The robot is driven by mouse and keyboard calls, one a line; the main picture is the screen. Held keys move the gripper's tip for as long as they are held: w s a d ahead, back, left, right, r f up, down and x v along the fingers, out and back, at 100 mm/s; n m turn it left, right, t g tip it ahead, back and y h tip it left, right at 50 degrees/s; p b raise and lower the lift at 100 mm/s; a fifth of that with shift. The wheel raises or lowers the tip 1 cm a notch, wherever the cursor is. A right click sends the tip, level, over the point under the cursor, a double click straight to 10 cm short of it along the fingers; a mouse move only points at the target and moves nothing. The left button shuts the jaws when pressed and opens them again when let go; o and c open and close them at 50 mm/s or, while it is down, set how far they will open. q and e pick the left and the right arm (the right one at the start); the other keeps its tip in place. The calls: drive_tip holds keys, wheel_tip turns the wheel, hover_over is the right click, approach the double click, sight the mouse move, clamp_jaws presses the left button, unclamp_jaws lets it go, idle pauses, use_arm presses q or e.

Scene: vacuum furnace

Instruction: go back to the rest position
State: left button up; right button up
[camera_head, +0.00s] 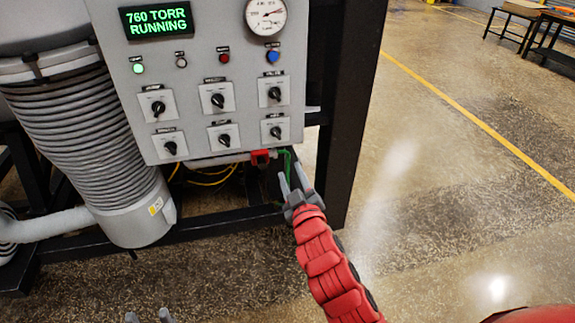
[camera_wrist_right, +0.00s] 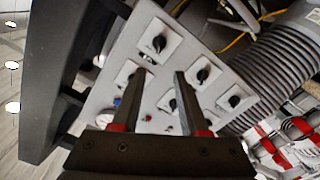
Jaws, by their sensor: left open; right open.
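My right gripper (camera_head: 293,178) is open and empty, below the lower right corner of the control panel (camera_head: 190,85) in the head view. In the right wrist view the open fingers (camera_wrist_right: 158,88) point toward the panel and its knobs, with nothing between them. My left gripper (camera_head: 149,316) shows only as two spread fingertips at the bottom edge of the head view, over the floor. It looks open and empty. The rest of the left gripper is outside the head view.
The panel carries several black knobs, a gauge (camera_head: 265,15) and a display (camera_head: 157,21) reading "760 TORR RUNNING". A ribbed cylinder (camera_head: 85,120) stands left. A black frame post (camera_head: 350,110) rises close beside my right gripper. Open floor with a yellow line (camera_head: 480,125) lies right.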

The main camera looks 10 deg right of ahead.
drive_tip(key=shift+s+r, duration=0.1)
drive_tip(key=shift+s, duration=0.65)
